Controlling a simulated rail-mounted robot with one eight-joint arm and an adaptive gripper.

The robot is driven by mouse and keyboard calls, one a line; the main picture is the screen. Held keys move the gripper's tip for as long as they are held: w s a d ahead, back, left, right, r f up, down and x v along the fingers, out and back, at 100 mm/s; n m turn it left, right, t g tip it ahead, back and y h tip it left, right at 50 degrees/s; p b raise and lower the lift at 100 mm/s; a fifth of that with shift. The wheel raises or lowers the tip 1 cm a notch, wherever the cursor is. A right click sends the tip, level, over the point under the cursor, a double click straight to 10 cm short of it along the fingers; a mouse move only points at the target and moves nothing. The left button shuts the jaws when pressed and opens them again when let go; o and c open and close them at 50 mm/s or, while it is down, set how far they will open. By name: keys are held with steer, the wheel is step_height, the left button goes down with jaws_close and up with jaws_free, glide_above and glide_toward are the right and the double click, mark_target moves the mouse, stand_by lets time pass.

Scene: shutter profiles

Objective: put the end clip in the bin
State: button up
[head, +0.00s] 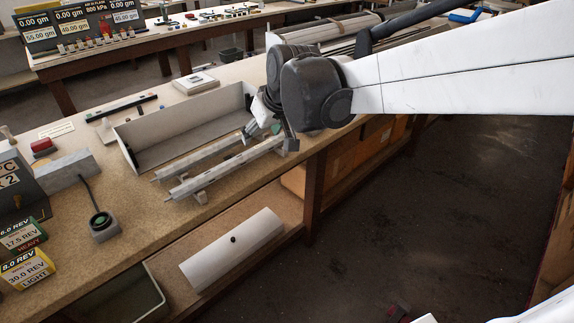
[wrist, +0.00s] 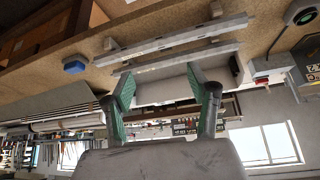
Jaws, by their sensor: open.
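My gripper (head: 262,130) is over the bench at the right end of two pale metal profiles (head: 222,170). In the wrist view my gripper (wrist: 160,76) shows two green-padded fingers spread apart with nothing between them. The profiles (wrist: 180,52) lie beyond the fingertips there, resting on small supports. I cannot make out an end clip for certain; the arm and gripper hide part of the bench. A small blue block (wrist: 75,66) lies on the bench, apart from the fingers. A grey-green open bin (head: 158,290) stands low under the bench at the left.
A long white open trough (head: 136,166) lies behind the profiles. A white curved panel (head: 232,250) lies on the lower shelf. Bare bench top shows left of the profiles.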

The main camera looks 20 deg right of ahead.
steer(key=s+d+m, duration=0.1)
steer(key=s+d, duration=0.1)
steer(key=s, duration=1.1)
steer(key=shift+r+h, duration=0.35)
steer(key=shift+h, duration=0.05)
steer(key=shift+o, duration=0.4)
steer(key=s+d+f+m, duration=0.1)
steer(key=s+f, duration=0.1)
steer(key=s, duration=0.7)
steer(key=shift+d+f+t+h, duration=0.15)
steer(key=shift+f+t+h, duration=0.15)
steer(key=shift+f+t, duration=0.1)
steer(key=shift+w, duration=0.1)
